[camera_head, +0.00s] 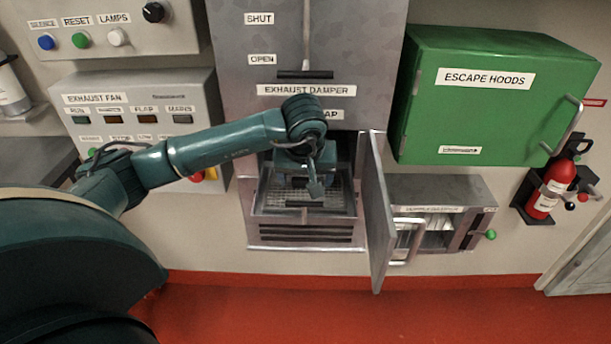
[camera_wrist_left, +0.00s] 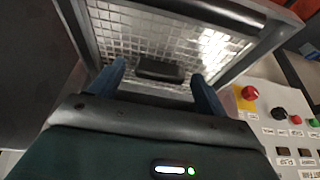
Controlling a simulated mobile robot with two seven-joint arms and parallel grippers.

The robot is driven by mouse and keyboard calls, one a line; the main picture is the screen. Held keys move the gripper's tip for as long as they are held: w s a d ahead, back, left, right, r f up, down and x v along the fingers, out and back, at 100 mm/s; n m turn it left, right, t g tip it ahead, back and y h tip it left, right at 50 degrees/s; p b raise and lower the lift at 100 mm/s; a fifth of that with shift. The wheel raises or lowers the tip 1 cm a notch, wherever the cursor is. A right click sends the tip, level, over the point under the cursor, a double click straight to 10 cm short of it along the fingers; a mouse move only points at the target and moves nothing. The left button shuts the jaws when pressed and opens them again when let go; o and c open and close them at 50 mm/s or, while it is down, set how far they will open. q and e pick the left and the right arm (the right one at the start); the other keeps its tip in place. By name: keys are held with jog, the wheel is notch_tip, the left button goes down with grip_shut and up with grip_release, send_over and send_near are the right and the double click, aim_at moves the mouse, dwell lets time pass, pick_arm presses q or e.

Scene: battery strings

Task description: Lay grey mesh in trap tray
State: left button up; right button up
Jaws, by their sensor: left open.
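A grey mesh (camera_head: 335,197) with a small black handle lies in the metal trap tray (camera_head: 300,218), inside the open compartment under the exhaust damper panel. In the left wrist view the mesh (camera_wrist_left: 140,38) shows as a shiny grid inside the tray's frame (camera_wrist_left: 84,32). My left gripper (camera_head: 310,188) is over the tray. In the wrist view its blue fingers (camera_wrist_left: 158,73) are open, and the black handle (camera_wrist_left: 160,70) appears between them with gaps on both sides. Whether the fingertips are level with the handle I cannot tell. My right gripper is not in view.
The compartment's door (camera_head: 377,220) stands open at the tray's right. A metal box (camera_head: 440,190) with a pale bundle inside is beyond it. A green escape hoods cabinet (camera_head: 490,110) hangs above right. The exhaust fan panel (camera_head: 205,100) is to the left. The red floor is clear.

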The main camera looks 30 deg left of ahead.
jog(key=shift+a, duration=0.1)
pick_arm(q)
jog(key=shift+r, duration=0.2)
jog(key=shift+d+r, duration=0.1)
jog(key=shift+r, duration=0.2)
jog(key=v, duration=1.1)
jog(key=shift+s+b, duration=0.15)
jog(key=shift+b, duration=0.2)
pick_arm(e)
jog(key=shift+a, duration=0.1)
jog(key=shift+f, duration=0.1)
pick_arm(q)
jog(key=shift+s, duration=0.1)
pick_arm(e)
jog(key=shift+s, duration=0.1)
